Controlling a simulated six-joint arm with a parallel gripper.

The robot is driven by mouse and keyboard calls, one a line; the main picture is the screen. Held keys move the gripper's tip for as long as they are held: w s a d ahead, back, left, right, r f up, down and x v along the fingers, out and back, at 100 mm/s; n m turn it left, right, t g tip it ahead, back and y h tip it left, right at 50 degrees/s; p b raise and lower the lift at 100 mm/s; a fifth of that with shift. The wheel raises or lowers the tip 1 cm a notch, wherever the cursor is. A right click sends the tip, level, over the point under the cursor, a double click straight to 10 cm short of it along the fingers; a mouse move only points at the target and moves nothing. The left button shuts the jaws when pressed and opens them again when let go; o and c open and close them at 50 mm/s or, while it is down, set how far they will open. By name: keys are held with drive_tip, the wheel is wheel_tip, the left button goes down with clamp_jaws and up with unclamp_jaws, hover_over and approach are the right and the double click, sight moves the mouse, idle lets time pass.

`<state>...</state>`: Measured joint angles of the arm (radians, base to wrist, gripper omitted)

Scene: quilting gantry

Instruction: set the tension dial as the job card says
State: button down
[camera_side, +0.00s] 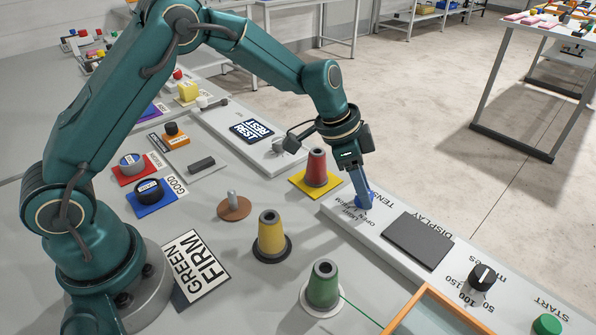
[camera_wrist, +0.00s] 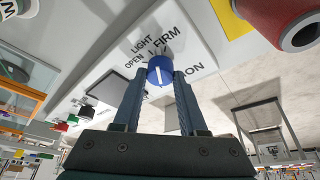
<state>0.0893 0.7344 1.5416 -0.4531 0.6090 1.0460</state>
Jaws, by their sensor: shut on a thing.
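The job card (camera_side: 202,268) lies on the table in front of my base and reads GREEN FIRM. The tension dial (camera_wrist: 160,70) is a round blue knob with a white pointer line, on a pale panel. In the wrist view, the labels OPEN, LIGHT and FIRM are around its far side. The white line runs nearly up and down in the picture; I cannot tell surely which label it marks. My gripper (camera_wrist: 156,82) is shut on the dial, one finger on each side. In the side view my gripper (camera_side: 364,198) points down at the panel and hides much of the dial.
A red cone (camera_side: 316,167) stands on a yellow base just left of the panel. A yellow cone (camera_side: 271,236) and a green cone (camera_side: 323,284) stand nearer. The panel also bears a dark display (camera_side: 418,240), a black knob (camera_side: 482,277) and a green START button (camera_side: 547,325).

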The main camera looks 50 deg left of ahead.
drive_tip(key=shift+a+m+g, duration=0.1)
drive_tip(key=shift+m+g, duration=0.3)
drive_tip(key=shift+m, duration=0.7)
drive_tip(key=shift+c, duration=2.3)
unclamp_jaws()
drive_tip(key=shift+h, duration=0.3)
drive_tip(key=shift+v, duration=2.6)
drive_tip(key=shift+w, duration=0.1)
